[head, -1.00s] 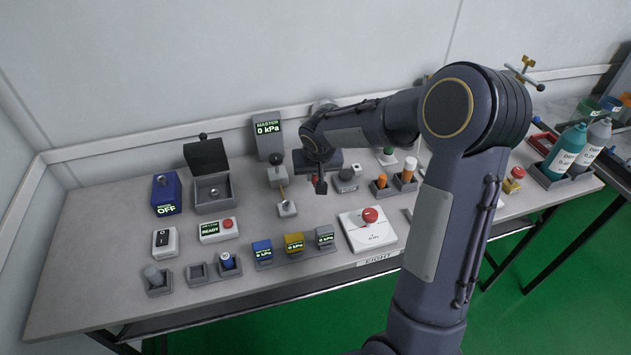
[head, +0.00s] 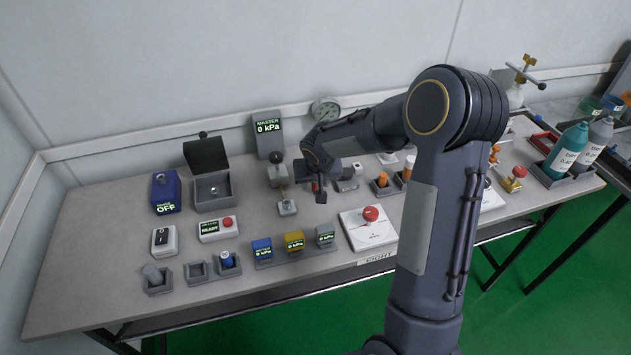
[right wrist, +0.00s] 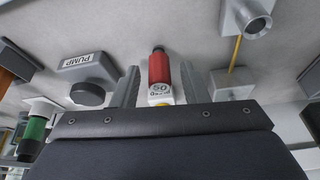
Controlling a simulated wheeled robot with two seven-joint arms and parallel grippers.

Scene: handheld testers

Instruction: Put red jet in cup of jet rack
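The red jet (right wrist: 160,72), with a white part marked 50, is between the two fingers of my right gripper (right wrist: 160,88) in the right wrist view. A gap shows on each side of it, so the fingers look open and apart from it. In the head view my right gripper (head: 320,190) is low over the middle of the table, and only a speck of red shows there. The jet rack is hard to identify; a small empty grey cup (head: 197,272) stands at the front left, beside a cup holding a blue piece (head: 227,262). My left gripper is out of view.
A PUMP box (right wrist: 88,68) is left of the jet in the right wrist view, and a yellow rod on a grey base (right wrist: 232,84) is right. Orange pieces in grey holders (head: 382,184) stand right of my gripper. A white plate with a red knob (head: 370,216) lies in front.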

